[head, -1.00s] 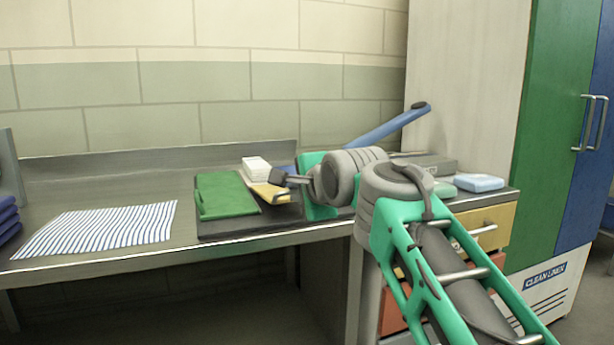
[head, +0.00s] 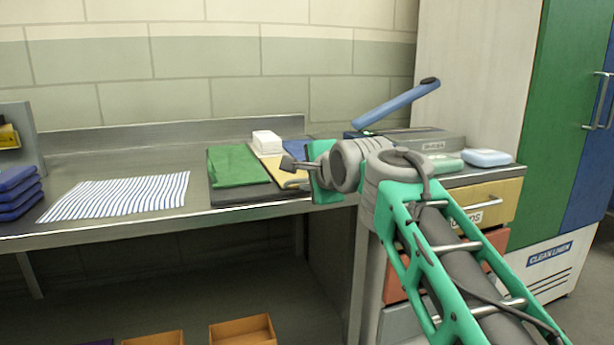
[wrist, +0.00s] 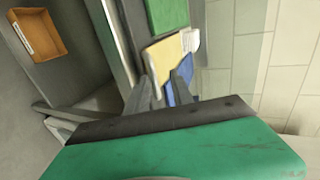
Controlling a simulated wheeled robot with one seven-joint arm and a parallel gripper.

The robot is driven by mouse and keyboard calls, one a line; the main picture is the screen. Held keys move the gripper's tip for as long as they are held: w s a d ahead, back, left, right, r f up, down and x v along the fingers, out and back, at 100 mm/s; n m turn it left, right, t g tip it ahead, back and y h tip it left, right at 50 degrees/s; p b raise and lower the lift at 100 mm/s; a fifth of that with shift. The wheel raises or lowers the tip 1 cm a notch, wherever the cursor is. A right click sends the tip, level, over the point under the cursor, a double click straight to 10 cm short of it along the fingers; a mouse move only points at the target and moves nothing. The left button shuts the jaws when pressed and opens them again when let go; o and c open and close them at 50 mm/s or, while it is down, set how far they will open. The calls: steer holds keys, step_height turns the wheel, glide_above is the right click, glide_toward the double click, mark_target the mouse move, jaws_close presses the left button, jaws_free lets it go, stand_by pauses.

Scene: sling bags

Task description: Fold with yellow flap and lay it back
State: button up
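The yellow flap (head: 290,180) lies flat at the right part of a dark folding board (head: 232,196), its upper part beside a white stack (head: 267,142). A green flap (head: 238,166) lies left of it and a blue flap (head: 288,152) behind right. My gripper (head: 288,163) reaches in from the right at the yellow flap, seen side-on. In the wrist view the yellow flap (wrist: 165,58) shows beyond my fingers (wrist: 162,88), which stand apart with a gap between them. Whether a finger touches the flap cannot be told.
A striped cloth (head: 115,197) lies flat on the table at left, beside a stack of blue folded items (head: 17,190). Orange bins (head: 243,330) stand below the table.

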steer(key=shift+o, duration=0.3)
steer(key=p+v, duration=0.2)
steer(key=v, duration=0.6)
